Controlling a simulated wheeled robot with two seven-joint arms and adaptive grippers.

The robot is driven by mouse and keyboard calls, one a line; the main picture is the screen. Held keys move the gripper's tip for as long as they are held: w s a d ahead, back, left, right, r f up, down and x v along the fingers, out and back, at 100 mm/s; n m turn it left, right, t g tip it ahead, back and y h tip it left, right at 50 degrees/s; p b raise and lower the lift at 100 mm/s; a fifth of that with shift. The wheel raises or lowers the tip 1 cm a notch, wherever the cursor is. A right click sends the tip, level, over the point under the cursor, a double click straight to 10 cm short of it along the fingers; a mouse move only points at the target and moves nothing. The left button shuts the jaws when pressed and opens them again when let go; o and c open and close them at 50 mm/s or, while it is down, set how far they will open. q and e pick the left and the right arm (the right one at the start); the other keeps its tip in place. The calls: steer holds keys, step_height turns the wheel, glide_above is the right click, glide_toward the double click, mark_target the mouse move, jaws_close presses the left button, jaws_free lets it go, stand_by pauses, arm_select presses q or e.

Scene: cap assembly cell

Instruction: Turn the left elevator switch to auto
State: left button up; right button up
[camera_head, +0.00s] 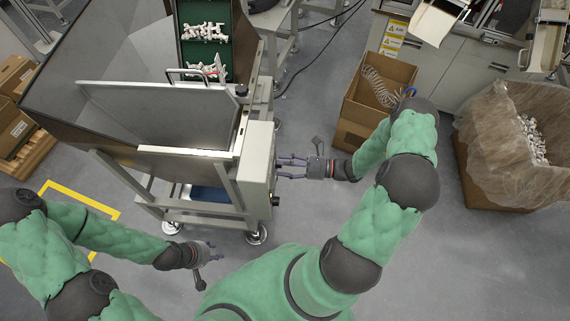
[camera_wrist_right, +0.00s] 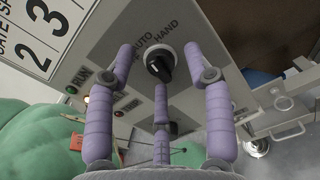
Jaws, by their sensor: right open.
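The elevator switch (camera_wrist_right: 159,64) is a black rotary knob on a grey control box (camera_head: 259,163). In the right wrist view, the labels AUTO and HAND are readable around it, and another label is partly hidden. I cannot tell surely which label the knob points at. My right gripper (camera_head: 281,167) is open at the front of the box. In the right wrist view, its purple fingers (camera_wrist_right: 159,52) stand on either side of the knob, apart from it. My left gripper (camera_head: 214,250) hangs low over the floor near the elevator's foot, too small to read.
The elevator's hopper (camera_head: 75,75) and green conveyor (camera_head: 206,50) with white parts stand behind the box. A cardboard box (camera_head: 362,105) stands to the right. The floor in front is open.

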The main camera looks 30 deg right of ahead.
jaws_close()
steer(key=shift+n, duration=1.1)
jaws_free()
steer(key=v, duration=1.2)
